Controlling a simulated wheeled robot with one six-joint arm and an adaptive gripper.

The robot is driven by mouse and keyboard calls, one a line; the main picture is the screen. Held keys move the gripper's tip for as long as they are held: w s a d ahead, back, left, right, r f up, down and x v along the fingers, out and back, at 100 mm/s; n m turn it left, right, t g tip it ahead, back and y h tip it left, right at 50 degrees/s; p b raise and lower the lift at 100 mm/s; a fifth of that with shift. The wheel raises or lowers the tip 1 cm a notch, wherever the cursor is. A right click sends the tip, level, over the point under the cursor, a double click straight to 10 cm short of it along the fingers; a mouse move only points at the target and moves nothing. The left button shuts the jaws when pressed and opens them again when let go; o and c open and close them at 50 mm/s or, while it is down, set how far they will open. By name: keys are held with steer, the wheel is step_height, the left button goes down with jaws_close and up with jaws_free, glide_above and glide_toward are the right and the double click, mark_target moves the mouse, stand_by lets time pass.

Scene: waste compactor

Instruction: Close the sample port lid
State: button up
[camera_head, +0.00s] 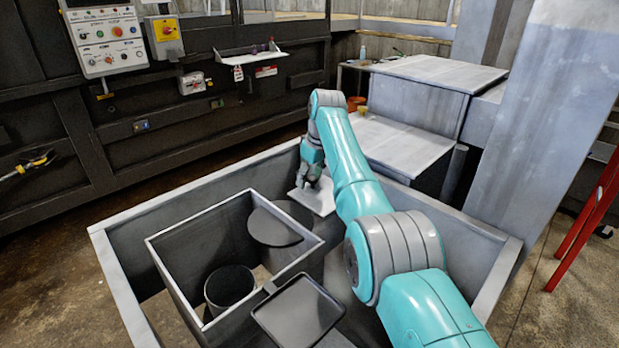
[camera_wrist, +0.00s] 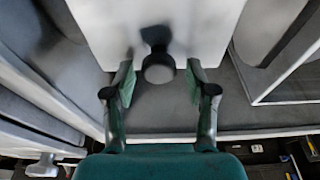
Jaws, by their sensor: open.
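A pale flat plate (camera_head: 322,199) that looks like the sample port lid is near the far wall of the grey bin. In the wrist view the plate (camera_wrist: 120,25) fills the top middle and carries a dark round knob (camera_wrist: 158,68) near its lower edge. My gripper (camera_head: 311,182) is over the plate, pointing down. In the wrist view my open gripper (camera_wrist: 160,82) has one finger on each side of the knob, with gaps showing between. I cannot tell from these views how far open the lid is, and the port opening is not visible.
A grey-walled bin (camera_head: 190,192) surrounds the area. Inside it are an open box (camera_head: 178,290), a dark cylinder (camera_head: 229,287), a dark round disc (camera_head: 273,228) and a black tray (camera_head: 299,311). A grey column (camera_head: 545,120) stands to the right. A control panel (camera_head: 105,42) is at the back left.

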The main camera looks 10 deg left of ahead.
mark_target(317, 190)
steer(key=v, duration=1.1)
steer(key=shift+r, duration=0.25)
steer(key=shift+s, duration=0.15)
